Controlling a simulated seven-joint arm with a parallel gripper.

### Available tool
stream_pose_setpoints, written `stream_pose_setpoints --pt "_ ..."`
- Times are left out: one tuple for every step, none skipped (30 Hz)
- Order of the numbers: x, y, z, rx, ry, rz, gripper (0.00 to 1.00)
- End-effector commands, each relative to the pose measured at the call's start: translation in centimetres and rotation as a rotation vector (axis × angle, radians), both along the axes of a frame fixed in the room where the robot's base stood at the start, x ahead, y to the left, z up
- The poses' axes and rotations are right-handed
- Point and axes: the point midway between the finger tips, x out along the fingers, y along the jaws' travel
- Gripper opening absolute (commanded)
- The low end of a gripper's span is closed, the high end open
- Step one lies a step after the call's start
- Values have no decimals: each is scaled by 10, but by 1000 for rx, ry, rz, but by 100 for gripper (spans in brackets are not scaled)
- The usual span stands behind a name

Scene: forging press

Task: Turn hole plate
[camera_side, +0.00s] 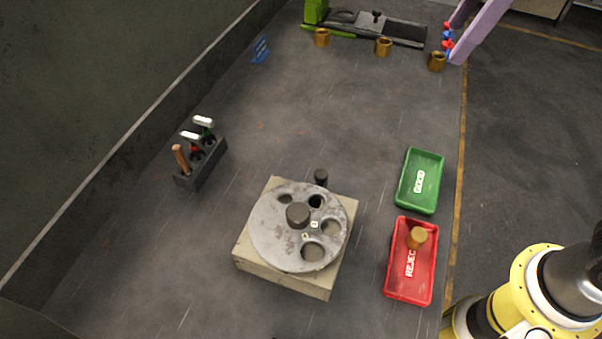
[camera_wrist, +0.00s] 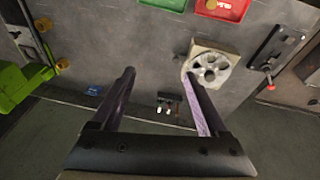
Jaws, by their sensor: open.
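The hole plate (camera_side: 265,238) is a round grey disc with several holes of differing size and a dark knob (camera_side: 297,214) at its centre. It lies on a square beige block (camera_side: 284,278). The hole towards the back right looks dark inside; the larger one at the front right shows a paler floor. The plate also shows in the wrist view (camera_wrist: 210,69), beyond the tip of the right finger. My gripper (camera_wrist: 159,74) is open and empty, with its fingers wide apart and clear of the plate.
A tool holder (camera_side: 207,168) stands left of the plate. A green tray (camera_side: 425,177) and a red tray (camera_side: 410,285) are at right; a brass cylinder (camera_side: 418,237) is in the red one. More cylinders (camera_side: 383,47) stand at the back. A dark post (camera_side: 321,177) is beside the block.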

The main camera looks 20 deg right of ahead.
Motion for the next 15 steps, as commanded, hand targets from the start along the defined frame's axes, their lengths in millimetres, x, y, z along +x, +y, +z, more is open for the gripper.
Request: stream_pose_setpoints --pt "9 27 -4 -16 25 71 77" --pt "13 41 -6 -24 35 108 77" --pt "18 62 -10 -36 51 158 77" --pt "20 77 -14 -45 61 195 77" --pt "22 93 -18 -54 73 231 77" --pt "22 113 -25 -66 88 276 77" --pt "22 129 -31 -74 98 307 77" --pt "21 143 -37 -82 107 335 77" --pt "18 161 -46 -93 119 369 77" --pt "16 174 -53 -101 127 393 77" --pt "13 185 -60 -109 135 413 77" --pt "8 198 -69 -119 147 440 77" --pt "4 207 -76 -127 156 459 77" --pt "0 213 -82 -137 166 474 77" --pt "-6 220 -90 -148 178 491 77"
